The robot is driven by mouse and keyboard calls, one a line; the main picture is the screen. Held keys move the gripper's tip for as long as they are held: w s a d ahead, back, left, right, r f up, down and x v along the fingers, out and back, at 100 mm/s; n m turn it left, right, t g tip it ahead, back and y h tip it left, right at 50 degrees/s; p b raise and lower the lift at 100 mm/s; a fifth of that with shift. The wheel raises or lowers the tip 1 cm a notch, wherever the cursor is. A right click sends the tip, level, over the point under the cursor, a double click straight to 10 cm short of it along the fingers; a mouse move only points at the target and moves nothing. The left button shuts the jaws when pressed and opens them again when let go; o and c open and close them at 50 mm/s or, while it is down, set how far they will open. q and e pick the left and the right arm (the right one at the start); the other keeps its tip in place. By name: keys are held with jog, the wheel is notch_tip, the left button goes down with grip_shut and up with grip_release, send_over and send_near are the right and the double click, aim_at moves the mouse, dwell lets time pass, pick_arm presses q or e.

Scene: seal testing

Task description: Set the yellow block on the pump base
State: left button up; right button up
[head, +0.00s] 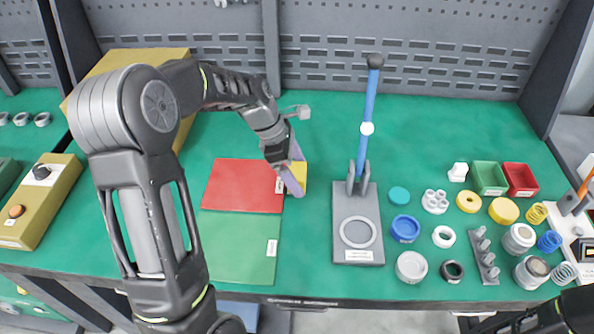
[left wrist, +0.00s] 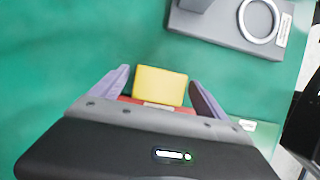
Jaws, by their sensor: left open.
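The yellow block (head: 299,172) sits at the right edge of the red mat, partly hidden by my left gripper (head: 292,175). In the left wrist view the yellow block (left wrist: 161,86) lies between the two purple fingertips of my left gripper (left wrist: 162,88). Green shows on both sides of the block, so the fingers are open and apart from it. The grey pump base (head: 344,246) stands to the right of the gripper, with a blue lever upright at its back and a pale ring on its plate. Its ring end also shows in the left wrist view (left wrist: 222,28). My right gripper's fingers do not show.
The red mat (head: 240,186) and a green mat (head: 238,262) lie left of the pump base. Rings, caps, springs and small green and red bins (head: 520,180) fill the right side. A yellow control box (head: 40,205) stands far left. The green table between gripper and base is clear.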

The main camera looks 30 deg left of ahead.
pick_arm(q)
jog(key=v, duration=1.2)
jog(key=shift+r, duration=0.15)
dwell(0.3)
